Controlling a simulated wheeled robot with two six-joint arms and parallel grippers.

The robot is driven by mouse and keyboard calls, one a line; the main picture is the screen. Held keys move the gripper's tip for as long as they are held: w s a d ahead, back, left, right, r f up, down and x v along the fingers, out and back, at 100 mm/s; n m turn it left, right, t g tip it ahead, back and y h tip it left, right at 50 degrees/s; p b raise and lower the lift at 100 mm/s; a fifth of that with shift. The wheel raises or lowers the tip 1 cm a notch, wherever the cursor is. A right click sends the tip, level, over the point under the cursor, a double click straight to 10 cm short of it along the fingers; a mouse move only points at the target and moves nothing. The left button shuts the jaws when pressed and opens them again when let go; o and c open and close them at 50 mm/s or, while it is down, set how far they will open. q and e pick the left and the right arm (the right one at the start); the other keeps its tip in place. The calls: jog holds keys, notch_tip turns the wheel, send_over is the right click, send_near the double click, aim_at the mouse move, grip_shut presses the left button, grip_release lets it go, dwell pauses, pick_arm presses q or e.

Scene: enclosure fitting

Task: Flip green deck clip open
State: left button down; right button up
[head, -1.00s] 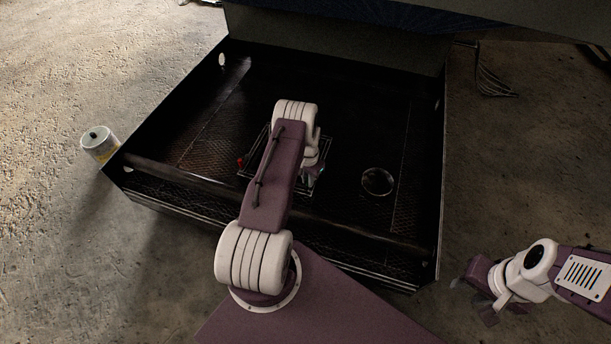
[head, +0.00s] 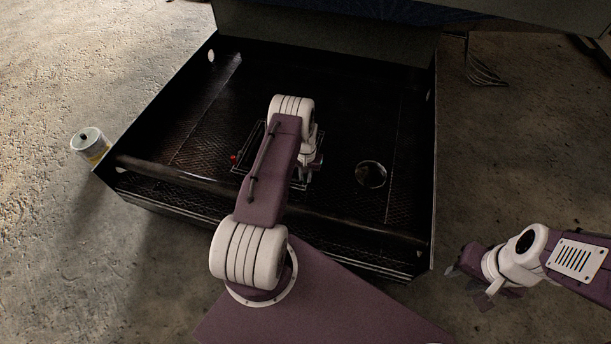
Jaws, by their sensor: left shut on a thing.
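My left arm reaches into a dark, open enclosure (head: 330,75). A low wire-framed deck (head: 238,171) lies on its floor under my arm. My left gripper (head: 311,165) is at the right side of this deck, mostly hidden by my own arm. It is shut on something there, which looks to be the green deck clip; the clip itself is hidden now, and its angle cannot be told. My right gripper (head: 468,283) is outside the enclosure at the lower right, its fingers apart and empty.
A small red part (head: 234,157) shows at the deck's left edge. A round glass-like disc or cup (head: 371,175) is right of the deck. A white and yellow can (head: 88,142) stands outside on the left. A wire rack-like object (head: 484,68) lies at the upper right.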

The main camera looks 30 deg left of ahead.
aim_at(306, 175)
pick_arm(q)
jog(key=c, duration=1.4)
grip_release()
notch_tip(306, 175, up, 9)
jog(key=p, duration=0.4)
